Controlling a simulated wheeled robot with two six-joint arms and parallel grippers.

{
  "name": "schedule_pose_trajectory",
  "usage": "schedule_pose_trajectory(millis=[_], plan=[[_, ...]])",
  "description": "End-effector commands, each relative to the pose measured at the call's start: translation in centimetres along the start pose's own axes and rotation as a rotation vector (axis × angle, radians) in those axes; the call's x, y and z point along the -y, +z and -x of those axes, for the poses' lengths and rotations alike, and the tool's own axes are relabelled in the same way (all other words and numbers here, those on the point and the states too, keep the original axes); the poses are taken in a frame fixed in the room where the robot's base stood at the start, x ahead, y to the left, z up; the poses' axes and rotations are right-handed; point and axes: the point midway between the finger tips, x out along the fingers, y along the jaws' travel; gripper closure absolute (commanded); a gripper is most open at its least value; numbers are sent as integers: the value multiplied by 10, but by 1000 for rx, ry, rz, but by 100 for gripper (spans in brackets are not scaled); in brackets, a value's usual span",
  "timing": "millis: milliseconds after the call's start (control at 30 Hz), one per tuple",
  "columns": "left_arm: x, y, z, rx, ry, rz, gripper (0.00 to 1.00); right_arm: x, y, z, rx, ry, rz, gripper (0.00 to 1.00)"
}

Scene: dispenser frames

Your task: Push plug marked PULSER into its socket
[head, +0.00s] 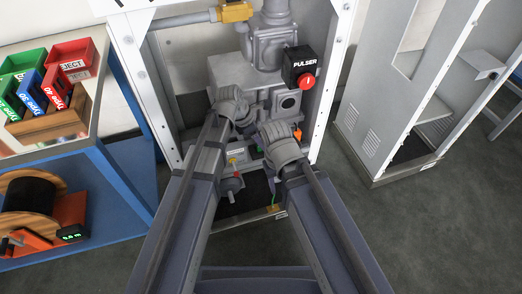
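A black block lettered PULSER (300,62) sits at the upper right inside the open white frame. A round red piece (307,81) is on its front lower part. I cannot tell whether this is the plug or the socket. Both my arms reach into the frame, and their wrists cross close together in front of the grey meter body. My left gripper (247,126) and my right gripper (266,128) are mostly hidden by the wrists, below and left of the PULSER block. Their fingers are too hidden and small to read, and nothing held can be made out.
The grey metal meter body (268,50) fills the frame's middle. The white frame posts (335,80) stand close on both sides. Small fittings and a green wire (271,196) are low inside. A blue bench (110,215) with coloured bins is left; an empty white cabinet (385,120) is right.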

Motion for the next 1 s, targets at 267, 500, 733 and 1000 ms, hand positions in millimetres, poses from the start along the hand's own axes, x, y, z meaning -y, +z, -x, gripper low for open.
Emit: schedule_pose_trajectory(millis=[267,500,733,1000], plan=[[0,0,-14,0,0,0,40,1,-1,-12,0,2,1,50],[0,0,-13,0,0,0,57,1,-1,-12,0,2,1,50],[0,0,-13,0,0,0,83,1,-1,-12,0,2,1,50],[0,0,-13,0,0,0,100,1,-1,-12,0,2,1,50]])
